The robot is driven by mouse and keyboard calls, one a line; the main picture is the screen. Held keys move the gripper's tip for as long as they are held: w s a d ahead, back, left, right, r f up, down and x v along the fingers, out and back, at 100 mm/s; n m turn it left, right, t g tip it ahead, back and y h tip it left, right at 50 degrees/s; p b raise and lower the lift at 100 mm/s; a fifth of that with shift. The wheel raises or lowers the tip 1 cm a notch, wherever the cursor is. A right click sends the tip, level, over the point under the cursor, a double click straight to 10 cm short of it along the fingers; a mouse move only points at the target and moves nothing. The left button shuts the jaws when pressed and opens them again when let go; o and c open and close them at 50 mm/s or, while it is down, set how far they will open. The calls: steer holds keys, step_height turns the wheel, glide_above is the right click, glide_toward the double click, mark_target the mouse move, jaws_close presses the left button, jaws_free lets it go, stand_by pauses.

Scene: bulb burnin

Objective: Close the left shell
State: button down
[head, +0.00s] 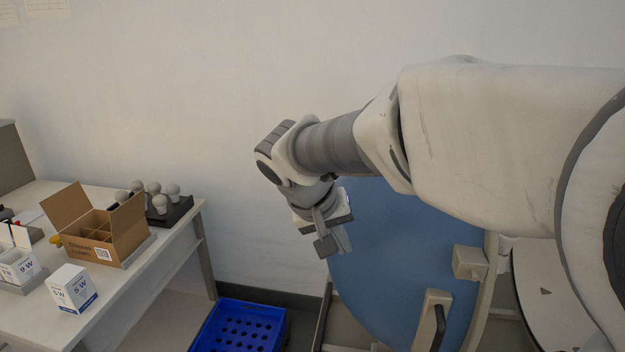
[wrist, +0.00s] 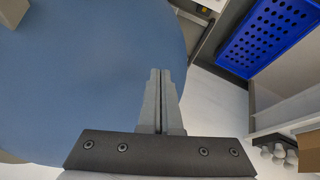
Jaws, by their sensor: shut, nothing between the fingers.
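A large blue shell (head: 390,255) with a pale rim stands below my arm in the head view. I take it for the left shell. A dark handle (head: 438,328) on a beige mount is on its lower right part. The blue surface (wrist: 80,70) fills the left and middle of the wrist view. My gripper (head: 330,243) is at the shell's upper left edge in the head view, away from the handle. Its fingers (wrist: 160,75) are together and empty in front of the blue surface. I cannot tell whether they touch it. My arm hides the shell's upper part.
A blue perforated crate (head: 240,328) stands low between the table (head: 140,285) and the shell. The table carries an open cardboard box (head: 110,232), a white bulb carton (head: 71,288) and a dark tray of bulbs (head: 178,212). A beige block (head: 469,262) sits at the shell's right edge.

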steer(key=w+a+f+t+h+b, duration=0.1)
steer(key=w+a+f, duration=0.3)
steer(key=a, duration=0.2)
steer(key=w+a+f+b, duration=0.1)
steer(key=w+a+f, duration=0.3)
steer(key=a, duration=0.2)
steer(key=w+d+f+p, duration=0.1)
steer(key=w+d+f, duration=0.4)
steer(key=d+f, duration=0.2)
steer(key=shift+d+f, duration=0.35)
steer(key=shift+d, duration=0.35)
steer(key=shift+w, duration=0.1)
steer(key=s+d+b, duration=0.3)
steer(key=d+b, duration=0.4)
steer(key=d, duration=0.9)
steer(key=shift+s, duration=0.15)
steer(key=shift+d, duration=0.1)
